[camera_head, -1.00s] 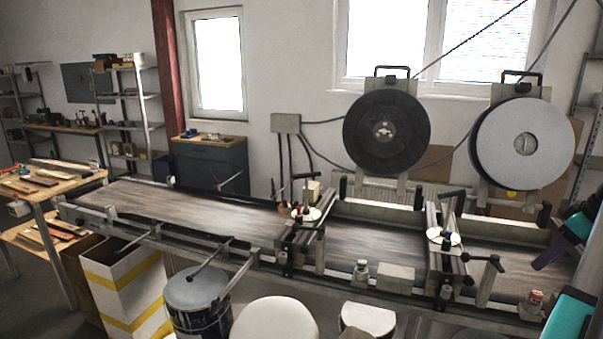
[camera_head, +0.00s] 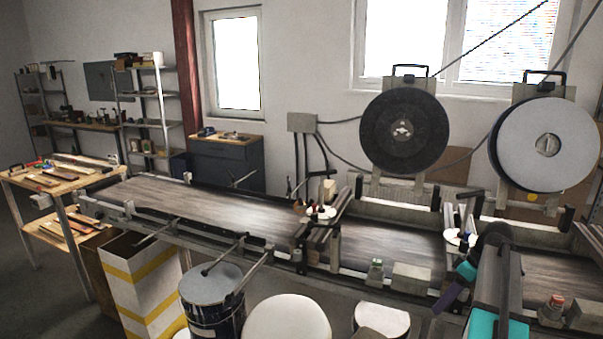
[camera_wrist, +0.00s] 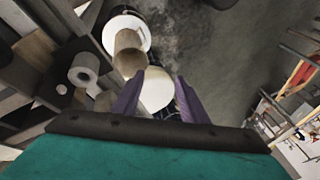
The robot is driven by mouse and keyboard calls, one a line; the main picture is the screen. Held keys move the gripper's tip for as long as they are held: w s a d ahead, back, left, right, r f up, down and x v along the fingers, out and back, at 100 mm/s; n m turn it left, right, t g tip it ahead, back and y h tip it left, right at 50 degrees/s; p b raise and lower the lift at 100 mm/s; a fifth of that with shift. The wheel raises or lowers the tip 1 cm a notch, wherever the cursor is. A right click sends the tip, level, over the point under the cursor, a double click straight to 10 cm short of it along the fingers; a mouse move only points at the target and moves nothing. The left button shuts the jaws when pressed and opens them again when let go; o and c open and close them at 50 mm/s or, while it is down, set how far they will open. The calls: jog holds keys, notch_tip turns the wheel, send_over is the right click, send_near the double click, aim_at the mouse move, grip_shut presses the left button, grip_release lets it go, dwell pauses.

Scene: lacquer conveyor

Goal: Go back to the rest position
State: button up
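My gripper (camera_head: 450,296) hangs at the lower right of the head view, in front of the conveyor (camera_head: 215,213) and near its front edge. It has purple fingers and a teal body. In the wrist view my gripper (camera_wrist: 160,92) shows two purple fingers spread apart with nothing held between them. A pale round top shows past the fingertips, and it appears to lie beyond them. My teal and dark arm links hide part of the right end of the conveyor.
Two large discs, one dark (camera_head: 404,132) and one light (camera_head: 546,145), stand behind the conveyor. A paint bucket (camera_head: 214,314), a striped box (camera_head: 143,290) and white round tops (camera_head: 287,322) stand in front. A wooden table (camera_head: 62,176) is at left. Some floor is clear at lower left.

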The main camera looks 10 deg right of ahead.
jog(key=s+a+f+n+g+b, duration=0.1)
jog(key=s+a+f+g, duration=0.15)
jog(key=a+f, duration=1.15)
jog(key=s+a+f+n+g, duration=0.1)
jog(key=a+f+g, duration=0.2)
jog(key=a+f, duration=1.1)
jog(key=s+a+f+m+g+h, duration=0.1)
jog(key=s+a+f, duration=0.4)
jog(key=s+f, duration=0.5)
jog(key=s+a+f+m+h+b, duration=0.1)
jog(key=s+a+f+m+h, duration=0.2)
jog(key=s+a+f+m, duration=0.3)
jog(key=s+f, duration=0.4)
jog(key=s, duration=0.3)
jog(key=shift+f+g+h, duration=0.25)
jog(key=shift+g+h, duration=0.05)
jog(key=shift+g, duration=0.05)
